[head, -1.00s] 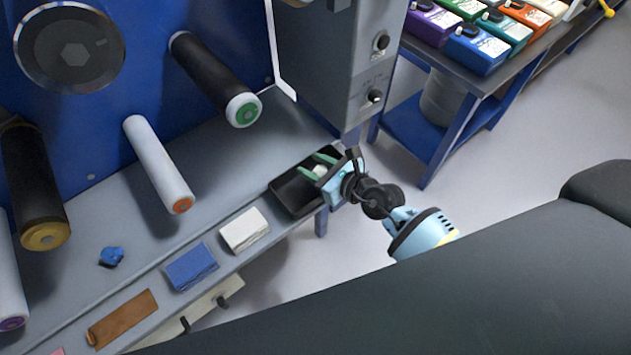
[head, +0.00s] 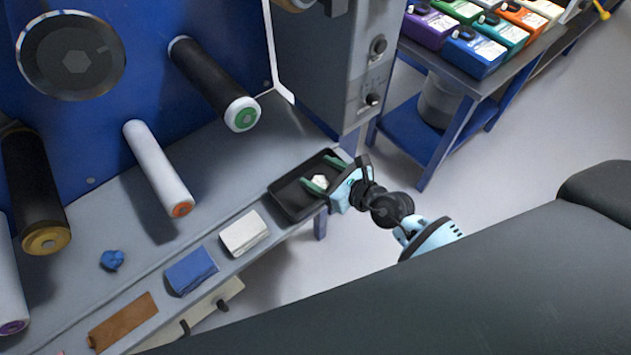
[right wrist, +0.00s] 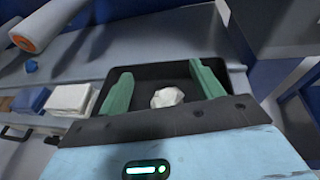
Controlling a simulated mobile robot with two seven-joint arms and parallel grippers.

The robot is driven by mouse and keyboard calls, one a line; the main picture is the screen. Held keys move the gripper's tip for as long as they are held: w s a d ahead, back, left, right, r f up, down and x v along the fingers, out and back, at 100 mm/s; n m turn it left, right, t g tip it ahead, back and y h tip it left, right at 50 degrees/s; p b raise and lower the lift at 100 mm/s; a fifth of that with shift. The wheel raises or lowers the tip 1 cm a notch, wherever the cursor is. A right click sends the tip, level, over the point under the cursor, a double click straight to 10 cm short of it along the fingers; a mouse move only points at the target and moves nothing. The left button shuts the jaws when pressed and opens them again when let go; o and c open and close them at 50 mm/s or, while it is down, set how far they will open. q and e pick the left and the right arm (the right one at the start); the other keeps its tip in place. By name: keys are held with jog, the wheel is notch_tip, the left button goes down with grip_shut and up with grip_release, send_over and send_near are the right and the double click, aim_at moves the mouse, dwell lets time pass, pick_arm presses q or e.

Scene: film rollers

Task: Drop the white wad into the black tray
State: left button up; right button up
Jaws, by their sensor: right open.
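The white wad (head: 320,181) is a small crumpled lump that shows over the black tray (head: 286,203), between the green fingers of my right gripper (head: 325,174). In the right wrist view the wad (right wrist: 167,97) lies within the outline of the tray (right wrist: 150,74), with a gap to each finger. My right gripper (right wrist: 160,92) is open, its fingers spread on both sides of the wad and touching neither. The wad appears to rest on the tray floor. My left gripper is not in view.
A white folded cloth (head: 244,233), a blue one (head: 191,270) and a brown piece (head: 123,321) lie along the shelf's front. A blue wad (head: 112,260) lies further left. Rollers jut out above the shelf. A grey control box (head: 345,70) stands behind the tray.

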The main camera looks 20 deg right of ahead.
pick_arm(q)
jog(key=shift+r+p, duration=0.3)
pick_arm(e)
jog(key=v, duration=0.5)
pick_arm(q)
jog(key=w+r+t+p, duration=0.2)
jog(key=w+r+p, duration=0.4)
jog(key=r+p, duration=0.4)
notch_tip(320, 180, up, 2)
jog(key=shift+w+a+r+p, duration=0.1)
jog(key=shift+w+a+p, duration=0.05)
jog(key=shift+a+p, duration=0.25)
pick_arm(e)
jog(key=s+d+n+g+h, duration=0.1)
jog(key=s+n+g+h, duration=0.3)
jog(key=s+n, duration=2.7)
jog(key=shift+d+n+h, duration=0.4)
jog(key=shift+n+h, duration=0.1)
jog(key=shift+n, duration=0.1)
